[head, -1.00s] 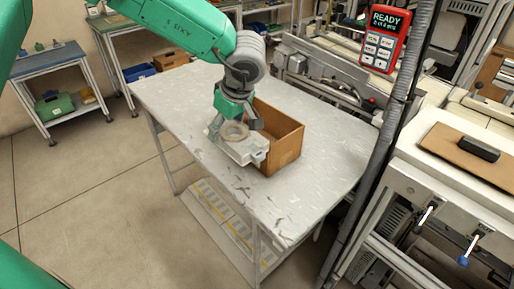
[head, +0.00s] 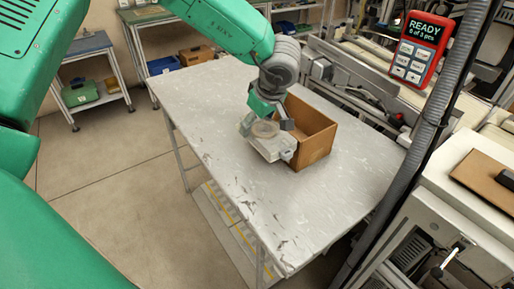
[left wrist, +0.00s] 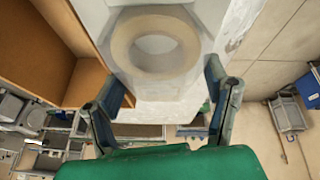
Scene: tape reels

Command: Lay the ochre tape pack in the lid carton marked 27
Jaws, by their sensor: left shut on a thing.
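My left gripper (head: 268,110) is shut on a clear, flat pack (head: 272,147) with a tan tape ring (head: 264,129) in it. In the left wrist view the two fingers of the gripper (left wrist: 166,82) grip the pack's sides, and the tan ring (left wrist: 120,45) lies just beyond them. The pack is beside the near left side of an open brown carton (head: 316,148), outside it. The carton's wall also shows in the left wrist view (left wrist: 35,55). I cannot tell whether the pack touches the table. No number is readable on the carton. My right gripper is not in view.
The scratched grey table (head: 225,150) is clear to the left and front of the carton. A grey post (head: 425,130) stands at its right. A red device (head: 420,48) reads READY. Side benches (head: 85,65) stand at the back left.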

